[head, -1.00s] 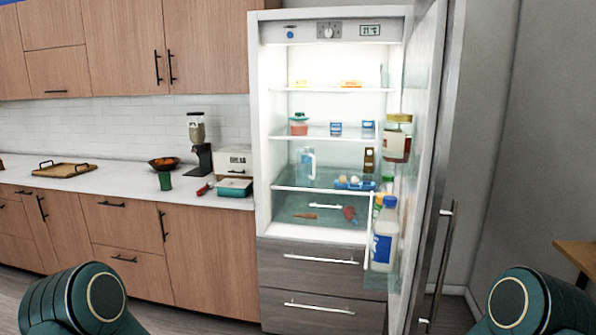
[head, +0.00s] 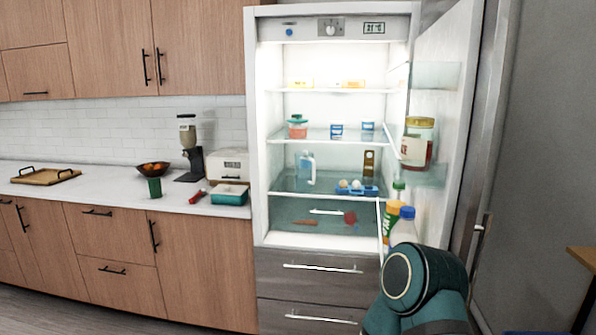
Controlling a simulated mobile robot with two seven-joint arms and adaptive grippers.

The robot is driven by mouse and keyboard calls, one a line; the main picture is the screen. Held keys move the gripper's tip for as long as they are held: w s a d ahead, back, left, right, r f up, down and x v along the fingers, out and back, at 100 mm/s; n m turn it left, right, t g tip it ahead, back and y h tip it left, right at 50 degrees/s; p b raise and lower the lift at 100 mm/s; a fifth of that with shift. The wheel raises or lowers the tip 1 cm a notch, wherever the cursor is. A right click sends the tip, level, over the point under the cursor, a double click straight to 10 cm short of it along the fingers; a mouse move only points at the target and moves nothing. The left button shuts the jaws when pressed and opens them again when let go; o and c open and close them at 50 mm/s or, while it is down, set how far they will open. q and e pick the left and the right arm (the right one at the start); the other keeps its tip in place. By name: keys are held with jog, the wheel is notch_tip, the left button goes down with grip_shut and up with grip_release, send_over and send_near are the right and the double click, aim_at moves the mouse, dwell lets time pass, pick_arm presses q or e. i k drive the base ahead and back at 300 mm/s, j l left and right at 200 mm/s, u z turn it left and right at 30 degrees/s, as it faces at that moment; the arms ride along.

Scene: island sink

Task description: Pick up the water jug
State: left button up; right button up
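The water jug (head: 308,167) looks like a small translucent pitcher with a handle. It stands upright on a glass shelf inside the open fridge (head: 251,150), left of the middle of that shelf. Neither gripper is in view. A teal link of my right arm shows at the lower right, in front of the fridge door's lower part. Nothing touches the jug.
The fridge door (head: 450,130) stands open to the right, with a jar (head: 417,145) on its rack. A dark bottle (head: 369,162) and an egg tray (head: 357,191) share the jug's shelf. The counter (head: 110,196) lies left, with a coffee grinder (head: 188,145) and bread box (head: 230,166).

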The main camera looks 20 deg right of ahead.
aim_at(304, 165)
jog(key=i+j, duration=0.1)
jog(key=i, duration=0.35)
jog(key=i+j, duration=0.15)
jog(key=i, duration=0.3)
jog(key=i+j, duration=0.1)
jog(key=i, duration=0.4)
jog(key=i+j+z, duration=0.1)
jog(key=i, duration=0.6)
jog(key=i+j, duration=0.15)
jog(key=i, duration=0.55)
jog(key=i+z, duration=0.2)
jog(key=z, duration=1.2)
